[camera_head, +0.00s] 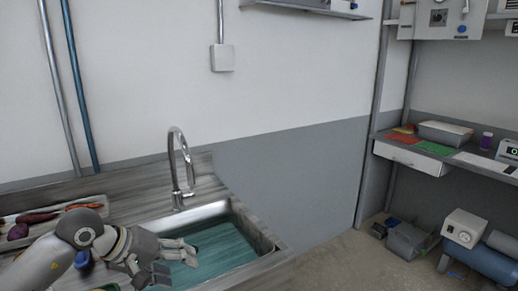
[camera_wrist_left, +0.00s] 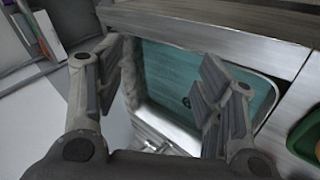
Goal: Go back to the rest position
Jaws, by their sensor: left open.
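My left gripper (camera_head: 176,261) reaches in from the left, over the near left part of the sink (camera_head: 228,247). In the left wrist view its two fingers (camera_wrist_left: 165,95) are spread apart with nothing between them. The sink basin (camera_wrist_left: 168,62) with its teal bottom shows behind and between the fingers in that view. The near left part of the sink is hidden by my arm in the head view. My right gripper is not in either view.
A curved tap (camera_head: 181,165) stands behind the sink. A tray (camera_head: 55,212) with vegetables lies on the counter at left. A shelf desk (camera_head: 440,160) with papers and a box stands at right.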

